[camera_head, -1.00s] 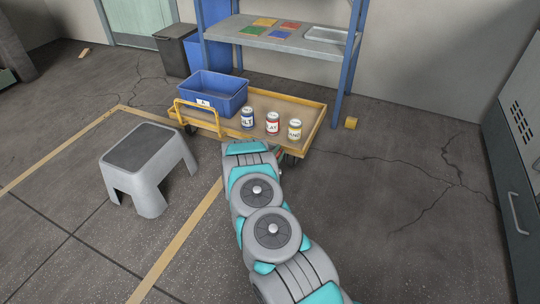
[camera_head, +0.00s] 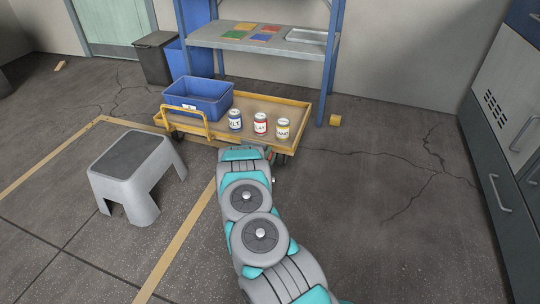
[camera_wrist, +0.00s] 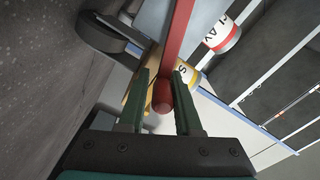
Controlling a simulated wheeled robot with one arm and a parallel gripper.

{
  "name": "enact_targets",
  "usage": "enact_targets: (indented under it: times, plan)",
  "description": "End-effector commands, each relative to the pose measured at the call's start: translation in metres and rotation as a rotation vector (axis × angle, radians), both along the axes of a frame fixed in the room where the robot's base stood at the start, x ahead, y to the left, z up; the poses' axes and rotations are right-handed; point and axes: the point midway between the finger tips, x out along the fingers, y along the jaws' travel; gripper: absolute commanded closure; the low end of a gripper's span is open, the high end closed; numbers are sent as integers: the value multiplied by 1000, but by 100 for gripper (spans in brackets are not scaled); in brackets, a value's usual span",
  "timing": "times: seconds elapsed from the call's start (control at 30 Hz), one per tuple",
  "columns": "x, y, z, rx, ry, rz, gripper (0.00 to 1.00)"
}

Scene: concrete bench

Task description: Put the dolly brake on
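The dolly (camera_head: 290,108) is a low yellow-edged cart with a tan deck, in front of the shelf. In the wrist view a red lever (camera_wrist: 178,42) runs down from the top edge, its rounded end between my fingers. My gripper (camera_wrist: 161,88) is open, with one dark green finger on each side of the lever and gaps showing beside it. A dark wheel (camera_wrist: 112,33) shows at the upper left of the wrist view.
The dolly carries a blue bin (camera_head: 198,98) and three labelled cans, blue (camera_head: 235,119), red (camera_head: 260,123) and yellow (camera_head: 282,128). A grey step stool (camera_head: 135,172) stands at left. Cabinets (camera_head: 505,120) stand at right. The floor between dolly and cabinets is mostly clear.

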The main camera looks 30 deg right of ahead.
Motion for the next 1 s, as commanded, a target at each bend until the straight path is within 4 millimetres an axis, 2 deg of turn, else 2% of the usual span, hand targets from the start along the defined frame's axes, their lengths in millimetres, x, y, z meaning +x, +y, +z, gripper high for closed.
enact_targets:
  times: [0.03,0.2,0.43,0.57,0.8,1.0]
  plan:
    - [0,0,0,0,0,0,62]
    - [0,0,0,-1,-1,0,44]
    - [0,1,1,-2,-1,0,44]
    - [-5,7,1,-2,0,1,44]
    - [-28,38,0,-1,3,3,44]
    - [-44,57,0,0,1,1,44]
